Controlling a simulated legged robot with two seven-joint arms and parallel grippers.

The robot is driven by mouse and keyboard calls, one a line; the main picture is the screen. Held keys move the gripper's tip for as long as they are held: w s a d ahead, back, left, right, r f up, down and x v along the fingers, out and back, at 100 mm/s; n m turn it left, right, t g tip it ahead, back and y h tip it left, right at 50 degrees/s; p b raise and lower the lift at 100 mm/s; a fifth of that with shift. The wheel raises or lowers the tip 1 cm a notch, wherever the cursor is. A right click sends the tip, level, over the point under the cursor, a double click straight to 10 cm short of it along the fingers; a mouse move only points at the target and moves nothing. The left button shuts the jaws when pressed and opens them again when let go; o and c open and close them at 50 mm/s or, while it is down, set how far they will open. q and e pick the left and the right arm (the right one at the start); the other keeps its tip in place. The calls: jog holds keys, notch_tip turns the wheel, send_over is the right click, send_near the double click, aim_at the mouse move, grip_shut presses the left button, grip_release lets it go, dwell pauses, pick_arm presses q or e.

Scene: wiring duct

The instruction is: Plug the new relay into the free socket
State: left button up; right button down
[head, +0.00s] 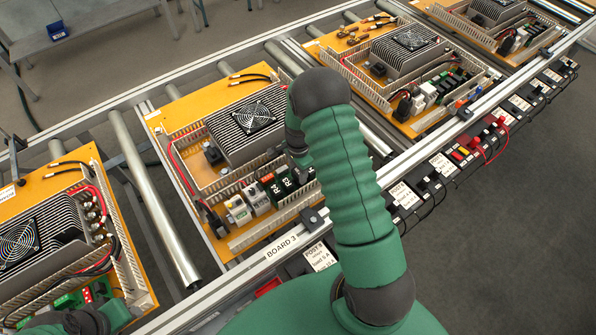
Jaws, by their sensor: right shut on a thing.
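My right arm rises in the middle of the head view and bends down over Board 3. My right gripper (299,157) is small, dark and partly hidden behind the arm, above the right end of the relay row. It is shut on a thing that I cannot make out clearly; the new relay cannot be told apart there. Dark green labelled relays (279,187) stand in a row on the orange board (179,112), beside lighter grey modules (239,211). The free socket cannot be picked out; the arm covers part of the row's right end. My left gripper is not in view.
A finned heatsink with a fan (254,117) stands behind the relay row. Slotted white ducts (270,228) border it. The metal rail with the Board 3 label (282,247) runs along the front. Other boards lie left and right on the roller conveyor (160,205).

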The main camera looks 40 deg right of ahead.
jog(key=shift+f+b, duration=0.45)
jog(key=shift+f, duration=0.45)
dwell(1.5)
jog(key=c, duration=1.1)
grip_release()
jog(key=shift+o, duration=0.2)
jog(key=shift+r, duration=0.1)
jog(key=shift+r+p, duration=2)
jog(key=shift+r, duration=0.4)
jog(key=shift+o, duration=0.3)
jog(key=o, duration=0.5)
